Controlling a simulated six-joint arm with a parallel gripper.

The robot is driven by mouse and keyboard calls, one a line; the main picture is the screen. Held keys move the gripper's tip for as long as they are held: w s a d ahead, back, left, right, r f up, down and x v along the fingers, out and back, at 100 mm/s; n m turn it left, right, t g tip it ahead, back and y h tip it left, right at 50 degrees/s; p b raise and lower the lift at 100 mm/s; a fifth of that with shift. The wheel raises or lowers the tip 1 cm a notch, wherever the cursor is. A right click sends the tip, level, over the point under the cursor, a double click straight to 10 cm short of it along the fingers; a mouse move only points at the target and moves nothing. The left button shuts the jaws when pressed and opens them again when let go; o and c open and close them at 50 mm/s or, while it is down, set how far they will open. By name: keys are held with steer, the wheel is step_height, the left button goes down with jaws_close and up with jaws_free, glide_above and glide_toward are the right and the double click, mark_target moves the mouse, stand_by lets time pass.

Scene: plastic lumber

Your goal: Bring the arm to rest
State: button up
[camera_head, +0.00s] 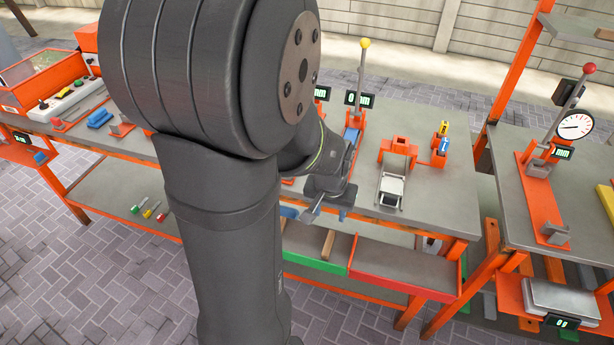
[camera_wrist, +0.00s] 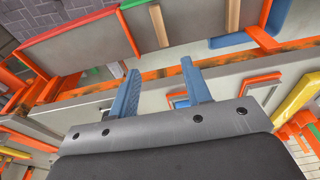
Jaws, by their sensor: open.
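My gripper (camera_wrist: 160,92) shows in the wrist view with its two blue fingers spread apart and nothing between them. In the head view my gripper (camera_head: 327,207) is over the front part of the grey workbench (camera_head: 438,209), partly hidden by my own arm. My dark arm fills the middle left of the head view and hides much of the bench behind it. I cannot tell how high the fingers are above the bench.
A red tray (camera_head: 405,272) and a green tray (camera_head: 315,252) sit below the bench's front edge. An orange fixture (camera_head: 398,152) stands on the bench right of my gripper. A second bench with a round dial (camera_head: 575,126) and a scale (camera_head: 562,298) is at the right.

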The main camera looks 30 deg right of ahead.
mark_target(329, 243)
steer(key=shift+w+d+f, duration=0.3)
steer(key=shift+f, duration=2.45)
steer(key=shift+w+d+f, duration=0.25)
steer(key=shift+w+f, duration=0.05)
steer(key=shift+f, duration=2.45)
steer(key=shift+w+d+f, duration=0.3)
steer(key=shift+f, duration=2.45)
step_height(329, 243, up, 17)
steer(key=s+a, duration=0.2)
steer(key=f, duration=0.6)
steer(key=w+d+f, duration=0.1)
steer(key=f, duration=0.5)
steer(key=w+d+f, duration=0.1)
steer(key=f, duration=0.5)
step_height(329, 243, up, 7)
steer(key=shift+d, duration=0.1)
steer(key=shift+r, duration=0.75)
